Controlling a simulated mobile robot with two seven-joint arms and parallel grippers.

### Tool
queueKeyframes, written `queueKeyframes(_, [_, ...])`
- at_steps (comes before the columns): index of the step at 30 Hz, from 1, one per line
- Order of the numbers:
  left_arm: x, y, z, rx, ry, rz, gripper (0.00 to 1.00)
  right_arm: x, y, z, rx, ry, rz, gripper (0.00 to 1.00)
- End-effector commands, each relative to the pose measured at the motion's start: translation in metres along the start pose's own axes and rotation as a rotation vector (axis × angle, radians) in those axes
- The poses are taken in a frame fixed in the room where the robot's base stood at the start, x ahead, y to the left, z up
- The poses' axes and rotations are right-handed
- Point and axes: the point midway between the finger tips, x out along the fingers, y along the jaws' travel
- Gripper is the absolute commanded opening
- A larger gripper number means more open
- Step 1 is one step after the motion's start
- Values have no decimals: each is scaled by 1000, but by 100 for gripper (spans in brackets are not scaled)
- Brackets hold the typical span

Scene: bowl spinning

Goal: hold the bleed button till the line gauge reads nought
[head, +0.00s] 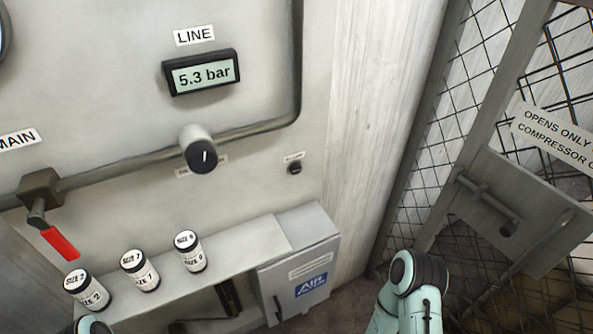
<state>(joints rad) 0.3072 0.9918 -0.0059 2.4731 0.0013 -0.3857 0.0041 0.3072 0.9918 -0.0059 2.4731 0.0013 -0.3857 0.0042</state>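The line gauge (203,74) is a black-framed display on the grey panel, under a LINE label, and it reads 5.3 bar. A small black button (295,168) sits lower right on the panel, under a small label (294,157) too small to read; it looks like the bleed button. Nothing touches it. Part of my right arm shows at the bottom right of centre, below and right of the button. A sliver of my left arm shows at the bottom left edge. Neither gripper's fingers are in view.
A black knob (201,156) sits on the pipe (120,166). A red-handled valve (60,242) is at left. A mesh gate (475,130) stands at right.

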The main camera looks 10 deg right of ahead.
Motion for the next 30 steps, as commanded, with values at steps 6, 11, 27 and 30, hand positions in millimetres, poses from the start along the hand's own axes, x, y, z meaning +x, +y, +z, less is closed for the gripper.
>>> queueKeyframes(6, [0,0,0,0,0,0,43,0,0,0,0,0,0,2])
queueKeyframes(11, [0,0,0,0,0,0,43,0,0,0,0,0,0,0])
queueKeyframes(27, [0,0,0,0,0,0,43,0,0,0,0,0,0,0])
queueKeyframes(30, [0,0,0,0,0,0,43,0,0,0,0,0,0,0])
